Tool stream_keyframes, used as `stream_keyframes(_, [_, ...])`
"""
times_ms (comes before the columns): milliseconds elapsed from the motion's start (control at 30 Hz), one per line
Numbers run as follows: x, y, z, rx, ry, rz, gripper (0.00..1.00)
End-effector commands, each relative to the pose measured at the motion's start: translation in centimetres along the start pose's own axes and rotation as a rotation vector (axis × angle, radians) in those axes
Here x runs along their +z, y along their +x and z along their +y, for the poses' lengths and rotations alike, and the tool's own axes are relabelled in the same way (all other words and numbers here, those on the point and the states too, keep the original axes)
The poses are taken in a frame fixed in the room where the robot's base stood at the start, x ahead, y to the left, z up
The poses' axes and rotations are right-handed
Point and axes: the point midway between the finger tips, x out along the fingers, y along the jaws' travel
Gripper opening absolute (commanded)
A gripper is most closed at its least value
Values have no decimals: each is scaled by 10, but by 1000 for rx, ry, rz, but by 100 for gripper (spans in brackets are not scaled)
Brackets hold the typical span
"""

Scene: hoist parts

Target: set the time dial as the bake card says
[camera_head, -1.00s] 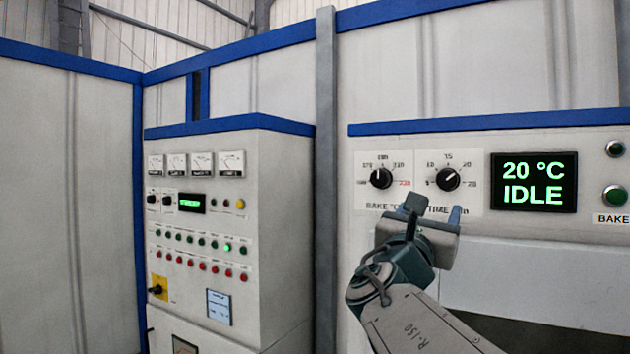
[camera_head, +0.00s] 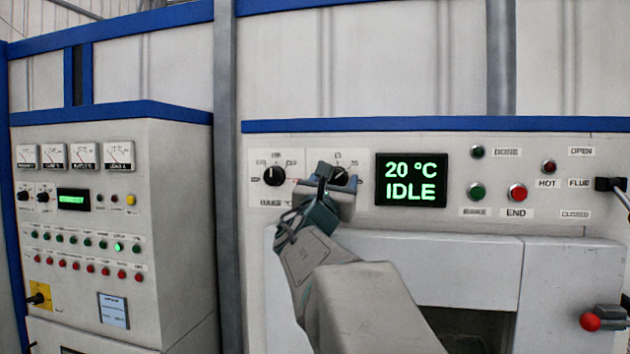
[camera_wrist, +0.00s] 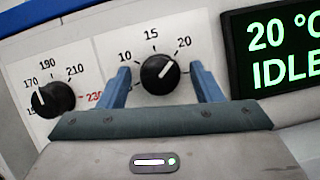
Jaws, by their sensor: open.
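The time dial is a black knob with a white pointer line; in the wrist view the time dial (camera_wrist: 159,74) stands between my two blue fingers, its pointer aimed up and right, near the 20 mark. In the head view the time dial (camera_head: 339,176) is partly hidden by my gripper. My gripper (camera_wrist: 166,90) is open around the dial, with a gap on each side; it also shows in the head view (camera_head: 335,180). I see no card that I can identify as the bake card.
The green display (camera_head: 411,180) reads 20 °C IDLE, right of the time dial. Buttons, including the red END button (camera_head: 517,193), sit farther right. A lever with a red ball (camera_head: 590,321) is at the lower right. A control cabinet (camera_head: 175,250) stands left.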

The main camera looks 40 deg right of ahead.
Motion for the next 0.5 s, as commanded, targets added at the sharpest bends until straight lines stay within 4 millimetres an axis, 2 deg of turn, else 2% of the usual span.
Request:
stream_keyframes(33, [0,0,0,0,0,0,59])
stream_keyframes(200, [0,0,0,0,0,0,14])
stream_keyframes(500, [-1,-1,0,-8,21,0,14])
